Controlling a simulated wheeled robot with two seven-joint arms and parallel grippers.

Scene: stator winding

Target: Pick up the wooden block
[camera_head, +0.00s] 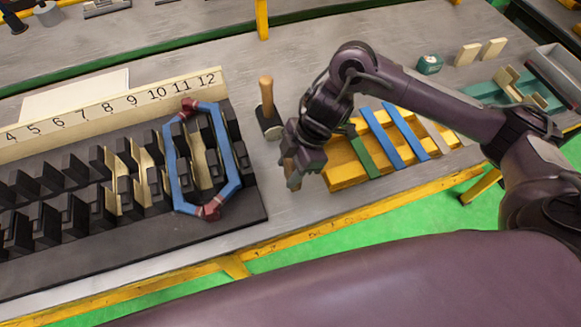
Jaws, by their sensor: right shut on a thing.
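My right gripper (299,172) comes in from the right and points down in front of the yellow rack. It is shut on a small brown wooden block (290,173), mostly hidden by the fingers. The block is above the table's front part, between the black stator and the yellow rack. Two pale wooden blocks (467,54) (493,48) stand at the back right. My left gripper is not in view.
A black slotted stator (240,214) with a numbered strip (130,100) fills the left, with a blue coil (174,170) on it. A mallet (267,95) stands close behind my gripper. Green and blue strips (385,135) lie on the yellow rack (345,174).

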